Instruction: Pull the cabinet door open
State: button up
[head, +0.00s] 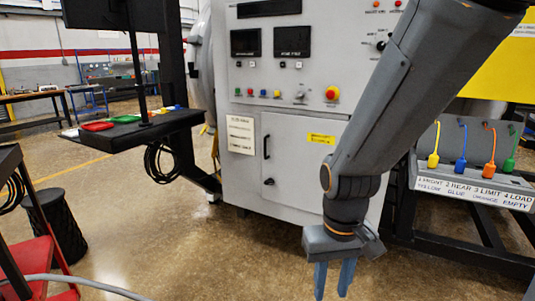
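The light grey cabinet (234,182) stands in the middle of the head view. Its door (300,180) is on the lower front and looks closed. A black vertical handle (266,147) is on the door's left side, with a small dark latch (268,182) below it. My gripper (333,288) hangs low in front of the cabinet, to the right of and below the handle. Its two blue fingers point down, apart, with nothing between them. My arm hides the right part of the door.
A dark shelf (135,131) with coloured trays and a hanging cable stands left of the cabinet. A black bin (62,228) and red frame are at lower left. The floor before the cabinet is clear.

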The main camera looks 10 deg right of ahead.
aim_at(294, 148)
jog(key=u, duration=1.05)
jog(key=i, duration=1.55)
jog(key=z, duration=0.7)
jog(key=i, duration=0.45)
jog(key=z, duration=0.4)
